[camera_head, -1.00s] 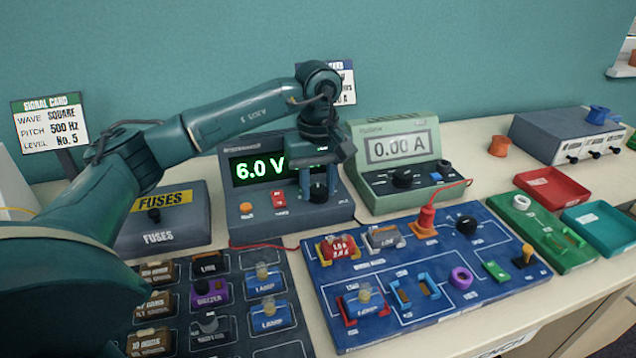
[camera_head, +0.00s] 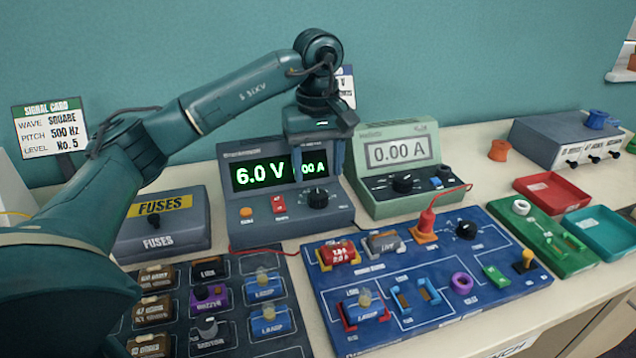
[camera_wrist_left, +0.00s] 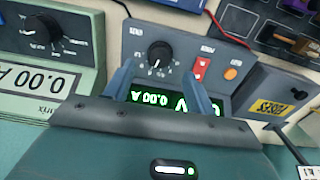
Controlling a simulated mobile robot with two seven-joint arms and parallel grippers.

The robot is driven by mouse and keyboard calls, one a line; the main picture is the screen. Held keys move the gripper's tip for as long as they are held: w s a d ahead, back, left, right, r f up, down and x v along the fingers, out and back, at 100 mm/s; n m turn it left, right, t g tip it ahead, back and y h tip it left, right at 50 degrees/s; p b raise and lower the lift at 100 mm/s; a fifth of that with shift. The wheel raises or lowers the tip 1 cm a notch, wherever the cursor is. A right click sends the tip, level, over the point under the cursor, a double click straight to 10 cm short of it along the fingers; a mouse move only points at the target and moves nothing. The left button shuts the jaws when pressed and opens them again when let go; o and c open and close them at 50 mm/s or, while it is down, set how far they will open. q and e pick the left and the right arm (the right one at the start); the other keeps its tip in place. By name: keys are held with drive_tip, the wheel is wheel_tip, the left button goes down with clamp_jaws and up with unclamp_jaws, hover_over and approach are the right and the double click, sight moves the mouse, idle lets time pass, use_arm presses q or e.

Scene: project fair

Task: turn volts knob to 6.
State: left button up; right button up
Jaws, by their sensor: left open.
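The grey power supply (camera_head: 240,210) stands at the back of the table, its green display (camera_head: 260,174) reading 6.0 V and 0.00 A. Its black volts knob (camera_head: 317,197) sits at the lower right of its face, and it also shows in the left wrist view (camera_wrist_left: 158,54). My left gripper (camera_head: 318,160) is open and empty, in front of the display's right part and above the knob. In the left wrist view its two fingers (camera_wrist_left: 157,82) are apart and clear of the knob. My right gripper is not in view.
A green meter (camera_head: 386,180) reading 0.00 A stands close on the right. A fuse box (camera_head: 160,222) stands on the left. A blue circuit board (camera_head: 400,317) and a dark parts tray (camera_head: 237,338) lie in front. A signal card (camera_head: 50,127) stands at the back left.

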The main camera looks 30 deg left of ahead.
sight(318, 194)
use_arm(q)
wheel_tip(318, 194, up, 8)
drive_tip(key=p, duration=0.1)
drive_tip(key=shift+f, duration=0.15)
idle(0.5)
